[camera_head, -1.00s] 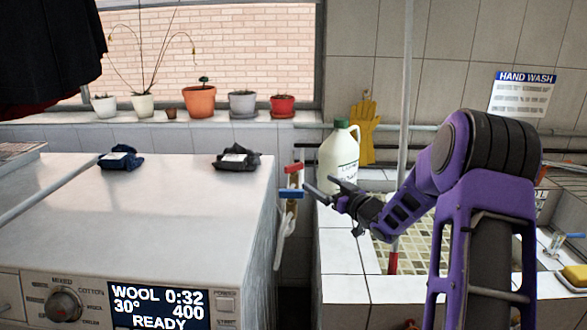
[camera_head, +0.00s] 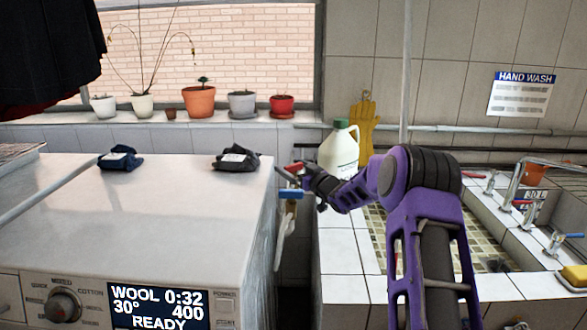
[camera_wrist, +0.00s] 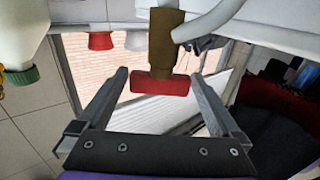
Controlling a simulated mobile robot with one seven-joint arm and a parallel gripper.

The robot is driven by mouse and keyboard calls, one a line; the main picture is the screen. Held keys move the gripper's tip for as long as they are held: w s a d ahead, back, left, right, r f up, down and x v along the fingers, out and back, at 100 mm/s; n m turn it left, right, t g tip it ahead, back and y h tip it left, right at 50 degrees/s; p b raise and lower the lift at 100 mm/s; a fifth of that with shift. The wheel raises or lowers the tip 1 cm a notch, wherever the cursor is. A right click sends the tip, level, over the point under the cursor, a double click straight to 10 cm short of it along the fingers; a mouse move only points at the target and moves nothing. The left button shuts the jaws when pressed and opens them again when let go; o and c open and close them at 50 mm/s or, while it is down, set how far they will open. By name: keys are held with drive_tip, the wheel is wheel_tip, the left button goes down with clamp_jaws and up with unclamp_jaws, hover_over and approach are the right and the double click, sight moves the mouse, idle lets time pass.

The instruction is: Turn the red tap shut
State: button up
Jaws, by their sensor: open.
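The red tap handle (camera_head: 294,167) is a short red bar above a blue tap handle (camera_head: 291,193), beside the right side of the washing machine. In the wrist view the red handle (camera_wrist: 160,84) lies crosswise on its brass body (camera_wrist: 165,42), between my fingers with a gap on each side. My gripper (camera_head: 287,174) is open at the red tap and partly covers it in the head view. In the wrist view my gripper (camera_wrist: 160,76) shows both fingers spread, with nothing clamped.
A washing machine (camera_head: 180,205) stands left of the tap. A white jug (camera_head: 339,150) with a green cap stands close behind my arm on the tiled sink edge (camera_head: 343,248). More taps (camera_head: 527,200) are at the right sink. Potted plants line the window sill.

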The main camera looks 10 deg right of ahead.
drive_tip(key=c, duration=1.2)
drive_tip(key=shift+o, duration=0.2)
drive_tip(key=shift+f+m+h+b, duration=0.15)
drive_tip(key=shift+m+h+b, duration=0.2)
drive_tip(key=shift+b, duration=0.6)
drive_tip(key=shift+m+t+h+b, duration=0.25)
drive_tip(key=shift+t+h+b, duration=0.2)
drive_tip(key=shift+b, duration=0.3)
drive_tip(key=shift+r+h, duration=0.2)
drive_tip(key=shift+h, duration=0.1)
drive_tip(key=o, duration=1.2)
drive_tip(key=shift+c, duration=0.2)
